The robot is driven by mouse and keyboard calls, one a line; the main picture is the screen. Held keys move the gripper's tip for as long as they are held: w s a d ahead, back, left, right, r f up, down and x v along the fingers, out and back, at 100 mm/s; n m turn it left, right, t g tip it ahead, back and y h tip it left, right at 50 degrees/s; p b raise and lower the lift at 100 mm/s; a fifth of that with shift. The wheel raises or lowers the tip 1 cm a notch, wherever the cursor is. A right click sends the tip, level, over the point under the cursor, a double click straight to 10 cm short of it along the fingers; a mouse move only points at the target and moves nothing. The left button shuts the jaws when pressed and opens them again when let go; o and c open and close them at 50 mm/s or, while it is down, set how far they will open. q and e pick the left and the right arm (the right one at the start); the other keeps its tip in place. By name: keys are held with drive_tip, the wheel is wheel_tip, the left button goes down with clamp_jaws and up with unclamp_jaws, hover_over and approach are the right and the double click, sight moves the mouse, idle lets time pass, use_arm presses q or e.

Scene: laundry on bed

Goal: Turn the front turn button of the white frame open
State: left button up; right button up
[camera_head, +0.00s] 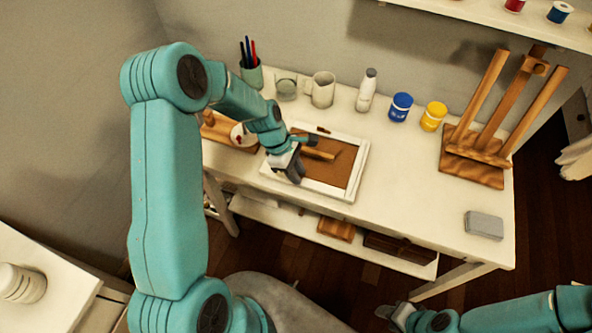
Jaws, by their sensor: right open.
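The white frame (358,165) lies flat on the white table with its brown backing (334,171) facing up. A small brown piece (323,130), perhaps a turn button, sits at its far edge. A light wooden strip (318,153) lies over the backing. My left gripper (297,160) is over the left part of the frame and covers some of it; I cannot tell whether it touches. Its finger gap is unclear. The front turn button cannot be made out. My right gripper (388,312) is open and empty, low in front of the table.
A pen cup (252,74), a glass (286,88), a mug (322,90), a white bottle (367,90), a blue jar (400,107) and a yellow jar (433,116) line the back. A wooden easel (475,165) and grey block (484,225) stand right.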

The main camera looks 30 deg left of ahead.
use_arm(q)
clamp_jaws()
drive_tip(key=shift+m, duration=0.3)
drive_tip(key=m, duration=0.1)
drive_tip(key=m+g, duration=0.1)
drive_tip(key=m+b, duration=0.1)
drive_tip(key=shift+w+f+m+g, duration=0.1)
drive_tip(key=shift+w+m+g, duration=0.2)
drive_tip(key=shift+m, duration=0.1)
drive_tip(key=m, duration=0.2)
drive_tip(key=m+g+b, duration=0.1)
drive_tip(key=m, duration=0.1)
drive_tip(key=shift+w+g, duration=0.15)
drive_tip(key=shift+g, duration=0.15)
drive_tip(key=m, duration=0.2)
drive_tip(key=m+g+y+b, duration=0.1)
drive_tip(key=m, duration=0.2)
drive_tip(key=shift+w+d+y, duration=0.15)
drive_tip(key=shift+d+y, duration=0.05)
drive_tip(key=shift+y, duration=0.1)
drive_tip(key=shift+d+m+g+y+b, duration=0.1)
drive_tip(key=shift+m+g+y+b, duration=0.25)
drive_tip(key=shift+m, duration=0.8)
drive_tip(key=shift+d+m+g+y+b, duration=0.1)
drive_tip(key=shift+m+g+y+b, duration=0.2)
drive_tip(key=shift+m, duration=0.85)
